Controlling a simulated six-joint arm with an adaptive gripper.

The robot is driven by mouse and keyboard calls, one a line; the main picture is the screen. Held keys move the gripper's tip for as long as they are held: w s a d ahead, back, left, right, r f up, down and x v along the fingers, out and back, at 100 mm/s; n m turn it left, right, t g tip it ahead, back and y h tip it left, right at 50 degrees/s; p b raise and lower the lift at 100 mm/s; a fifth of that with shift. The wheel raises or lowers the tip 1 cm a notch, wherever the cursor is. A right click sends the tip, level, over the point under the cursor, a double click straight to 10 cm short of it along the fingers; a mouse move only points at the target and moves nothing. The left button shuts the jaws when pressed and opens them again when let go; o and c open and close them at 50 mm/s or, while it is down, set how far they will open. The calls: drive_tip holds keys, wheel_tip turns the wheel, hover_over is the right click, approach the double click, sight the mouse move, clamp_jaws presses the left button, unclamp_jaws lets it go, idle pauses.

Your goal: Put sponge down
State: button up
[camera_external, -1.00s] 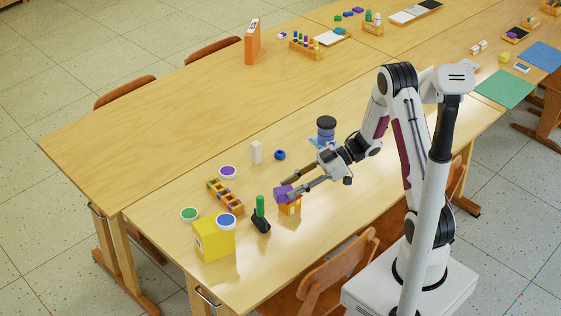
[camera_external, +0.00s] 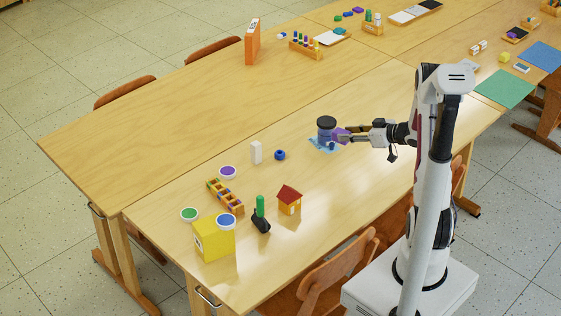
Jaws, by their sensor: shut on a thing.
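The purple sponge (camera_external: 341,134) is held between the fingers of my gripper (camera_external: 348,136). My gripper is shut on it and points left, just right of a dark blue jar with a black lid (camera_external: 326,131). From this angle I cannot tell whether the sponge touches the jar or the table. A light blue patch (camera_external: 323,145) lies on the table at the jar's foot.
A small house with a red roof (camera_external: 289,200), a green-topped black object (camera_external: 261,215), a yellow box (camera_external: 214,239) and a wooden rack (camera_external: 226,197) stand at the front left. The table (camera_external: 345,185) in front of the jar is clear.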

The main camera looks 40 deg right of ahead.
drive_tip(key=s+d+m+h, duration=0.2)
drive_tip(key=d+m+h, duration=0.1)
drive_tip(key=d, duration=0.5)
drive_tip(key=shift+n, duration=0.3)
drive_tip(key=shift+a+f, duration=0.15)
drive_tip(key=shift+f, duration=1.1)
drive_tip(key=shift+a+f, duration=0.1)
drive_tip(key=shift+f, duration=1.1)
drive_tip(key=shift+f, duration=0.1)
drive_tip(key=shift+f, duration=3)
drive_tip(key=shift+f, duration=1.9)
drive_tip(key=shift+f, duration=0.1)
